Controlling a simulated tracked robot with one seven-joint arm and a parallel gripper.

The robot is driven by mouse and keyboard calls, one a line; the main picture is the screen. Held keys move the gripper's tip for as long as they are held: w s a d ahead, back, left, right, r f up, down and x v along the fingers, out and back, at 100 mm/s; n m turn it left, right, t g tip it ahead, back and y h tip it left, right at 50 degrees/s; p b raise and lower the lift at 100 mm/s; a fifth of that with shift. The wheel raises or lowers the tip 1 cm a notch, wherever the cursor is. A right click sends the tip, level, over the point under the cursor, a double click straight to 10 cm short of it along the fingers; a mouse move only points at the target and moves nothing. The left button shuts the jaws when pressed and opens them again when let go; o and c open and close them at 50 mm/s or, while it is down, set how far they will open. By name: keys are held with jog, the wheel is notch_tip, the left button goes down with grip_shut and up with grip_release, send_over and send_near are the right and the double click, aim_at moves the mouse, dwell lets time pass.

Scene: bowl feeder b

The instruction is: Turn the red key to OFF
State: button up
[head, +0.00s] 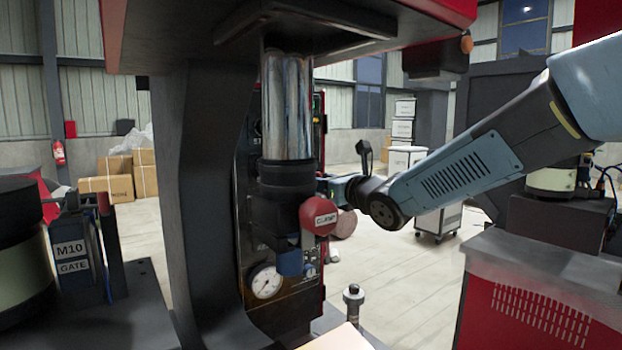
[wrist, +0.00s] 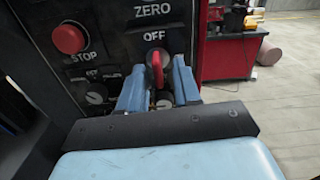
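The red key (wrist: 157,68) shows in the wrist view on a dark panel (wrist: 110,15), just below the printed word OFF. Its grip stands close to upright in the picture. My gripper (wrist: 158,75) has its two blue fingers on either side of the key, with small gaps between them and the key. It looks open around the key, not pressed on it. In the head view my gripper is mostly hidden behind the red CLAMP knob (head: 318,216), and I cannot see the key there.
A red STOP button (wrist: 69,39) and a small dark dial (wrist: 96,93) sit left of the key. In the head view a press column (head: 287,110) and a gauge (head: 265,282) stand in front of my gripper. Open floor (head: 420,265) lies to the right.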

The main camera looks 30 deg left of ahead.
jog(key=shift+o, duration=0.3)
jog(key=shift+d, duration=0.1)
jog(key=v, duration=0.6)
jog(key=shift+s+d, duration=0.3)
jog(key=shift+d, duration=0.05)
dwell(0.4)
